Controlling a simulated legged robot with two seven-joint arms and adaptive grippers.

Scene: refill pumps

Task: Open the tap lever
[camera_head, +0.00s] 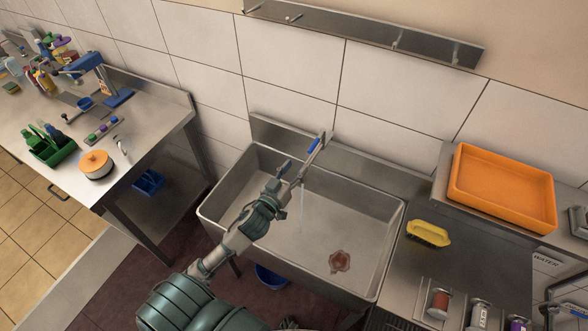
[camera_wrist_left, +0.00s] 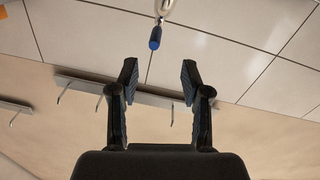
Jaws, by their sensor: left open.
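The metal tap (camera_head: 322,146) stands at the back wall of the steel sink (camera_head: 212,208), and its blue-gripped lever (camera_head: 314,145) is near the top. A pale vertical streak that looks like running water (camera_head: 301,212) hangs below the tap. My left gripper (camera_head: 284,174) is over the sink, just to the left of the tap and apart from the lever. In the left wrist view my left gripper (camera_wrist_left: 160,82) is open with nothing between its fingers. The blue lever tip (camera_wrist_left: 155,39) shows beyond and above the gap.
A reddish-brown patch (camera_head: 340,262) lies on the sink floor. A yellow sponge-like item (camera_head: 428,234) and an orange tray (camera_head: 500,188) are to the right. A wall rail with hooks (camera_head: 360,32) runs above. A steel table (camera_head: 150,118) with bottles and tools stands left.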

